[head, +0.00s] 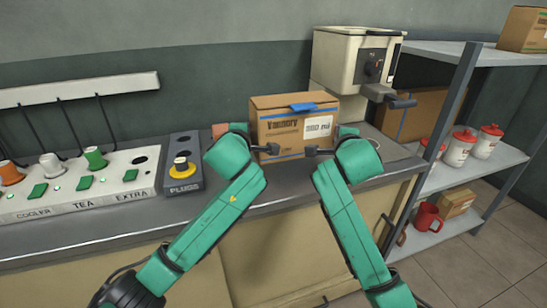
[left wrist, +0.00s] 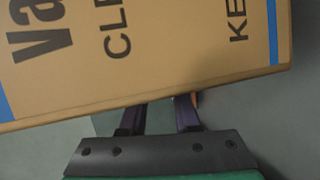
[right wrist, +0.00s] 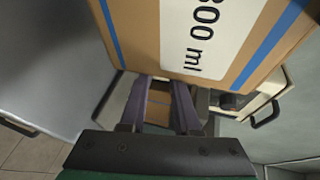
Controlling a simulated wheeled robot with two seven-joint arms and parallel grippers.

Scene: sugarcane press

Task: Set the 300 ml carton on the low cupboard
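The 300 ml carton (head: 285,134) is a brown box with blue stripes and a white label, upright above the counter's back. I cannot tell whether it rests there or is held clear. My left gripper (head: 240,128) is at its left side and my right gripper (head: 345,131) at its right side. In the left wrist view the carton's printed front (left wrist: 150,55) covers the fingertips. In the right wrist view the label face (right wrist: 200,35) is above the fingers. Both finger pairs show a gap. Contact is hidden. I cannot identify the low cupboard for certain.
A cream machine (head: 345,60) with a dark handle stands right behind the carton. A socket panel (head: 80,187) and a grey plugs box (head: 182,165) with a yellow plug are left. A shelf unit (head: 490,155) at right holds white jars, boxes and a red mug.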

